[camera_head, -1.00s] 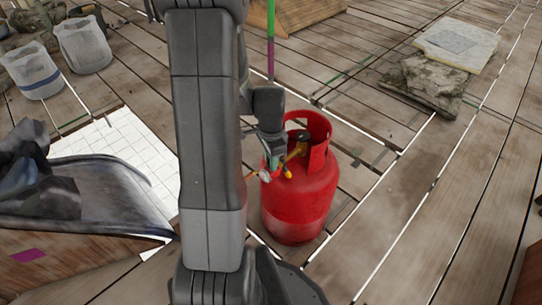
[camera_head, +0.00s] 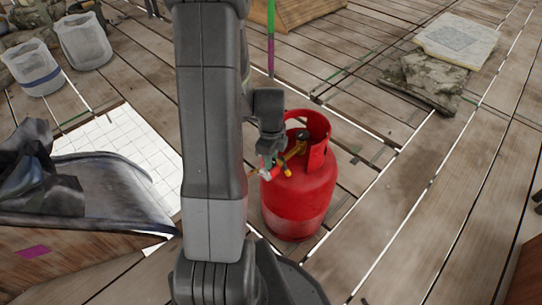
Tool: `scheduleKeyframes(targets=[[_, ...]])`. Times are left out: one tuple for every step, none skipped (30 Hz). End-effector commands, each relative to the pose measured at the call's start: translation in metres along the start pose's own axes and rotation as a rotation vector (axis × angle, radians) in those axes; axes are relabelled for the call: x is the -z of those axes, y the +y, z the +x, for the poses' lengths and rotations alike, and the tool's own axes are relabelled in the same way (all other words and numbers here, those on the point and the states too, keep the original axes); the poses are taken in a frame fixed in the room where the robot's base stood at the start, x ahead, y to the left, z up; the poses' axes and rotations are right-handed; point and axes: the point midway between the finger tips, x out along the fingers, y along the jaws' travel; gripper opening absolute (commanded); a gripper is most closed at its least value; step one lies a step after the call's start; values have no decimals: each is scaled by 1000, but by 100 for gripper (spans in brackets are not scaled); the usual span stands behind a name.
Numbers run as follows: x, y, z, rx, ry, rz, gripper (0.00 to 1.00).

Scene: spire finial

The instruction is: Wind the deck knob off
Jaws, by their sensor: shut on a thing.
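A red gas cylinder (camera_head: 297,205) stands upright on the plank deck, with a red collar around its top. A brass-yellow valve (camera_head: 293,152) inside the collar carries a dark round knob (camera_head: 303,135). My gripper (camera_head: 268,163) points down at the left side of the valve, left of the dark knob and apart from it. It is shut on a small red and white knob-like part (camera_head: 266,174) at the valve's left end. This part is tiny and partly hidden by the fingers, so I cannot tell its exact shape or whether it is the deck knob.
Two pale buckets (camera_head: 83,42) stand at the upper left. A white tiled sheet (camera_head: 120,150) and a dark curved seat-like object (camera_head: 105,190) lie at left. The deck right of the cylinder is clear.

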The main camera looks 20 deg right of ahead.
Motion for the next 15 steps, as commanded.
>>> scheduleKeyframes(targets=[[0, 0, -1, 1, 0, 20, 4], [0, 0, -1, 1, 0, 32, 4], [0, 0, -1, 1, 0, 47, 4], [0, 0, -1, 1, 0, 56, 4], [0, 0, -1, 1, 0, 64, 4], [0, 0, -1, 1, 0, 75, 4], [0, -1, -1, 1, 0, 81, 4], [0, -1, 0, 2, 0, 86, 4], [0, -1, 0, 2, 0, 92, 4], [0, -1, 0, 2, 0, 95, 4], [0, -1, 0, 2, -1, 98, 4], [0, -1, 0, 2, -1, 101, 4], [0, -1, 0, 2, -1, 103, 4], [0, -1, 0, 2, -1, 104, 4], [0, -1, 0, 2, -1, 105, 4]])
